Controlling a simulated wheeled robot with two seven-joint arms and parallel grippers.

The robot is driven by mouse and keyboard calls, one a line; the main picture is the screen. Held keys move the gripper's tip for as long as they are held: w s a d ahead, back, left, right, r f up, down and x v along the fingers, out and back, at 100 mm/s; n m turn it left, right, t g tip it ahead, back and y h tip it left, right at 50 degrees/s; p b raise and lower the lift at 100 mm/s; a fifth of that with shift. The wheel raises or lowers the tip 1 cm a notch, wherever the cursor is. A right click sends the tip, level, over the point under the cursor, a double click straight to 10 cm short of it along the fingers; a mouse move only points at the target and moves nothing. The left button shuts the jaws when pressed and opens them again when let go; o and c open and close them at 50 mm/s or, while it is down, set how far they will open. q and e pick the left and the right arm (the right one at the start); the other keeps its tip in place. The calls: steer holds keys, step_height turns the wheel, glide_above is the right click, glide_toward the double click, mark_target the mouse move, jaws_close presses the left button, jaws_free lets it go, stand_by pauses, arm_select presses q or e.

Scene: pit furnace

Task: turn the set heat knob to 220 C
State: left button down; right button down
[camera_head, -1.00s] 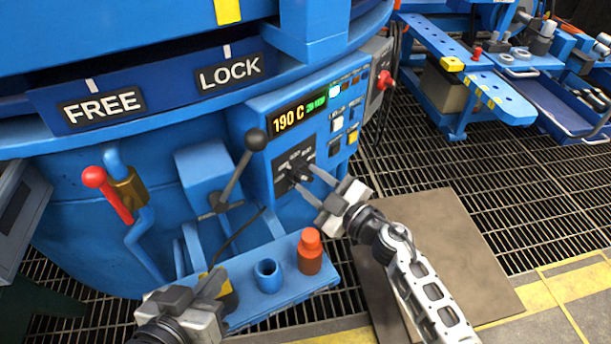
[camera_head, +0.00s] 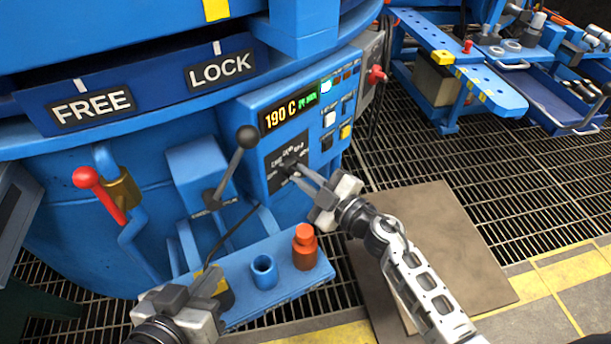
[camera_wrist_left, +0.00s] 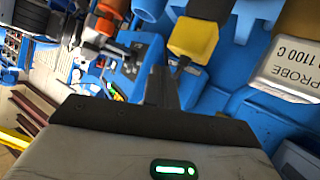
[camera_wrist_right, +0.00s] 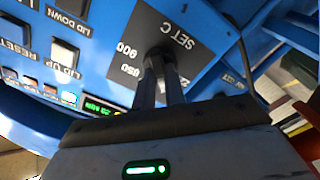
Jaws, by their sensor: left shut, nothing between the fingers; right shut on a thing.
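The set heat knob (camera_head: 290,160) is a small dark knob on a black dial plate low on the blue control panel. In the right wrist view the knob (camera_wrist_right: 158,54) sits on the plate marked SET C, with 900 among its numbers. My right gripper (camera_head: 297,170) is shut on the knob, its fingers covering part of it; the pointer's direction is hard to make out. The display (camera_head: 290,112) above reads 190 C, with small green text beside it. My left gripper (camera_wrist_left: 163,85) is shut and empty, low at the left near a yellow block (camera_wrist_left: 193,40).
A black-ball lever (camera_head: 246,137) stands just left of the panel. A red-handled lever (camera_head: 88,178) is further left. A blue shelf (camera_head: 285,285) below holds an orange-red bottle (camera_head: 304,248) and a blue cup (camera_head: 264,271). Push buttons (camera_head: 330,118) line the panel's right side.

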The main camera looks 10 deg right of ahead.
steer(key=n, duration=0.5)
steer(key=shift+f, duration=0.1)
steer(key=shift+n, duration=0.6)
arm_select(q)
steer(key=shift+a+f, duration=0.1)
steer(key=shift+f, duration=0.05)
arm_select(e)
steer(key=shift+n, duration=0.3)
steer(key=c, duration=1.5)
jaws_free()
steer(key=shift+o, duration=0.2)
